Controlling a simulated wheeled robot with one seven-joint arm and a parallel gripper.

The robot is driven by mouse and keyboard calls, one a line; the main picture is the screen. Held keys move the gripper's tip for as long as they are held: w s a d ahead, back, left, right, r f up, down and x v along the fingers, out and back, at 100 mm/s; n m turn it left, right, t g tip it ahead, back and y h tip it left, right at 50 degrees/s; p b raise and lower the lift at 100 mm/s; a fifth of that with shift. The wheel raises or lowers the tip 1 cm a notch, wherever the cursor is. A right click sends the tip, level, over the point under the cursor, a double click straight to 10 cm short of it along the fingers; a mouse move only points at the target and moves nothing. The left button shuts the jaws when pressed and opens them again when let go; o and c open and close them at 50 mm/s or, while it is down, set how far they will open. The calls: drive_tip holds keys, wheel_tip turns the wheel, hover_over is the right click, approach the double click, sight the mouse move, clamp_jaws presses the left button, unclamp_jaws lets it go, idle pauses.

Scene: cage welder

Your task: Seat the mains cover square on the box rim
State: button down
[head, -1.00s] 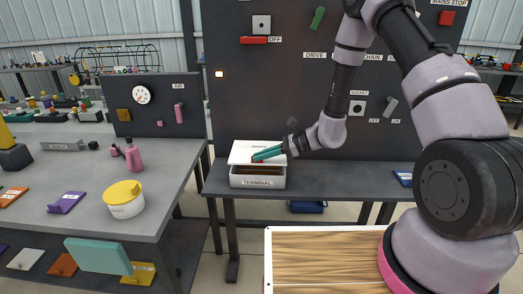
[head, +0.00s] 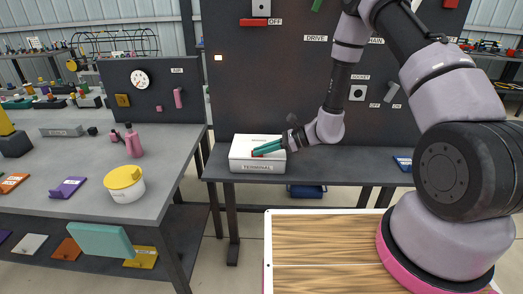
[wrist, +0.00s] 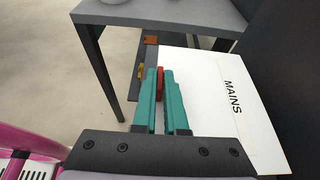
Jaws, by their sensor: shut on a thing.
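The white mains cover (head: 246,142) lies over the top of the white box labelled TERMINAL (head: 258,162) on the dark bench. In the head view its outline roughly follows the box, and no dark opening shows at the front. Whether every edge sits on the rim cannot be told. The wrist view shows the cover (wrist: 200,100) flat, with MAINS lettering; the box beneath is hidden there. My gripper (head: 257,152) comes from the right with teal fingers. In the wrist view my gripper (wrist: 160,75) is shut on the cover's red handle (wrist: 160,88).
A dark back panel (head: 300,80) with switches and a socket rises close behind the box. The bench (head: 350,160) is clear right of the box, up to a blue item (head: 403,163). A grey table (head: 165,200) stands left across a gap.

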drive_tip(key=shift+f, duration=0.15)
drive_tip(key=c, duration=0.9)
unclamp_jaws()
drive_tip(key=shift+r, duration=4.5)
drive_tip(key=shift+r, duration=0.15)
drive_tip(key=s+d+r+n+h, duration=0.2)
drive_tip(key=s+d+r+n, duration=0.15)
drive_tip(key=r, duration=0.55)
drive_tip(key=s+d+r+n+h, duration=0.25)
drive_tip(key=d+r+n, duration=0.25)
drive_tip(key=r, duration=0.4)
drive_tip(key=s+d+r+n+t+h, duration=0.2)
drive_tip(key=s+d+r, duration=0.2)
drive_tip(key=d, duration=0.1)
drive_tip(key=s+d+r+n+t+h, duration=0.1)
drive_tip(key=s+d+r+t+h, duration=0.1)
drive_tip(key=s+d+r, duration=0.2)
drive_tip(key=s+d+r+n+t+h, duration=0.2)
drive_tip(key=s+d+r, duration=0.3)
drive_tip(key=d, duration=0.3)
drive_tip(key=shift+s+d+r+n+t+h, duration=0.1)
drive_tip(key=shift+d+r+n+t+h, duration=0.1)
drive_tip(key=shift+n+t+h, duration=0.3)
